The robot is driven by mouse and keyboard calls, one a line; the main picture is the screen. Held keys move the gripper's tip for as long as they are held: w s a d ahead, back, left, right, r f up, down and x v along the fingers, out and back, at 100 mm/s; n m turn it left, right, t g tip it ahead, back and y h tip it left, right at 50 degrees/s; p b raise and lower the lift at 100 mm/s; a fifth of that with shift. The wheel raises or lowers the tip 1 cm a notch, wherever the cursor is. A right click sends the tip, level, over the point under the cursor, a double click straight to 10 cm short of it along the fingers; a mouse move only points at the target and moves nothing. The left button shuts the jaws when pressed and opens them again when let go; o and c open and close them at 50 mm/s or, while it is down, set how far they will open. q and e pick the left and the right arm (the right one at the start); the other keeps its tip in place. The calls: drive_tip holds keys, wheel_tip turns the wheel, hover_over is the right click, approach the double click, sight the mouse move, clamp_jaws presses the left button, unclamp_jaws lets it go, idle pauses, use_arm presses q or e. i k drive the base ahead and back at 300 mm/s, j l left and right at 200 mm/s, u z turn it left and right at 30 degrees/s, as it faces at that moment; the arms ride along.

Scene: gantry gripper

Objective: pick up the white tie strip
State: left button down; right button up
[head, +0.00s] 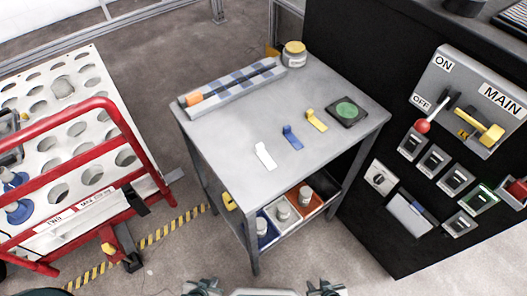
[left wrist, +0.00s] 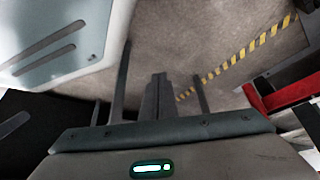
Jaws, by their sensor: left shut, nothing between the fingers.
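The white tie strip (head: 265,155) lies flat on the grey table (head: 225,135), near its front left part. A blue strip (head: 292,137) and a yellow strip (head: 316,120) lie behind it to the right, in a diagonal row. My left gripper (head: 202,288) is at the bottom edge of the head view, well apart from the table top. In the left wrist view its fingers (left wrist: 157,82) are together with nothing between them, above the floor. My right gripper (head: 327,289) is at the bottom edge, cut off, and its fingers cannot be made out.
A red-railed cart (head: 120,120) stands left, a black switch panel (head: 385,165) right.

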sight(260, 152)
drive_tip(key=l+u, duration=0.25)
drive_tip(key=l, duration=0.25)
drive_tip(key=l+u, duration=0.2)
drive_tip(key=l, duration=0.3)
drive_tip(key=k+l+u, duration=0.25)
drive_tip(key=l, duration=0.25)
drive_tip(key=i, duration=0.1)
